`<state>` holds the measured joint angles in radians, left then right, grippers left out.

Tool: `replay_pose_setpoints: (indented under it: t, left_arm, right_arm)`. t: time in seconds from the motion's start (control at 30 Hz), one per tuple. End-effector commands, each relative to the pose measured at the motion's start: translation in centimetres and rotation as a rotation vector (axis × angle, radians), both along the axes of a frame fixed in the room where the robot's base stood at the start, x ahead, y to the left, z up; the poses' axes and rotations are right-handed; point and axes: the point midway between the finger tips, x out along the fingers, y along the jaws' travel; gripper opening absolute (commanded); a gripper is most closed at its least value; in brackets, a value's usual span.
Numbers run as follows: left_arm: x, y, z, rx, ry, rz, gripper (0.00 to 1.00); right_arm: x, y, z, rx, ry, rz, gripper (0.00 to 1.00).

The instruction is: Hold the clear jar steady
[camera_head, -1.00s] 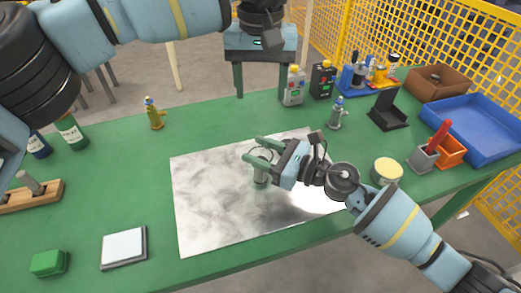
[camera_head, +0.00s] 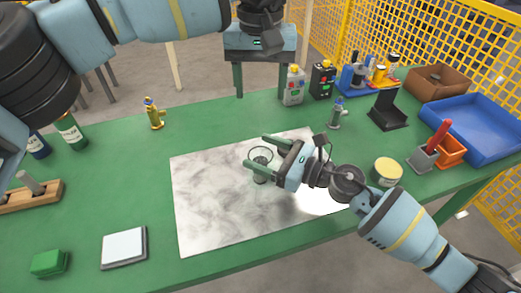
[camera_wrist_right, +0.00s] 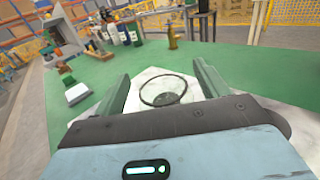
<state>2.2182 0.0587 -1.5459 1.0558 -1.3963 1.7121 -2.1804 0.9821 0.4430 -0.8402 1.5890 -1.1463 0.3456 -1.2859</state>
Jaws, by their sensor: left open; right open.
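The clear jar (camera_head: 261,157) stands upright on the pale marbled sheet on the green table. Its round dark rim also shows in the right wrist view (camera_wrist_right: 166,91), between the two fingers. My right gripper (camera_head: 256,152) is open, with one finger on each side of the jar. In the wrist view (camera_wrist_right: 163,75) there are gaps between the fingers and the rim. One finger hides part of the jar's side in the head view.
The marbled sheet (camera_head: 210,205) is otherwise clear. A yellow-lidded tin (camera_head: 387,171) stands near my right arm. A small spray bottle (camera_head: 336,114), a black stand (camera_head: 388,115) and a blue tray (camera_head: 480,130) are at right. A white-topped pad (camera_head: 124,247) lies front left.

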Motion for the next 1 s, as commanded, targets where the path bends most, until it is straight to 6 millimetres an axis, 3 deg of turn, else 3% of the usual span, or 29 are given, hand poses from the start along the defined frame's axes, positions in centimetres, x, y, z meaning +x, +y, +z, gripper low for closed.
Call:
replay_pose_setpoints:
  t: [0.5,0.7,1.0]
  left_arm:
    - [0.0,0.0,0.0,0.000,0.000,0.000,0.58]
    - [0.0,0.0,0.0,0.000,0.000,0.000,0.58]
    - [0.0,0.0,0.0,0.000,0.000,0.000,0.58]
  right_arm:
    - [-4.4,-8.2,0.0,-0.001,0.000,-0.001,0.74]
    - [-5.1,-9.5,0.0,0.000,0.000,0.000,0.74]
    - [-5.1,-9.7,0.0,0.000,-0.001,0.000,0.74]
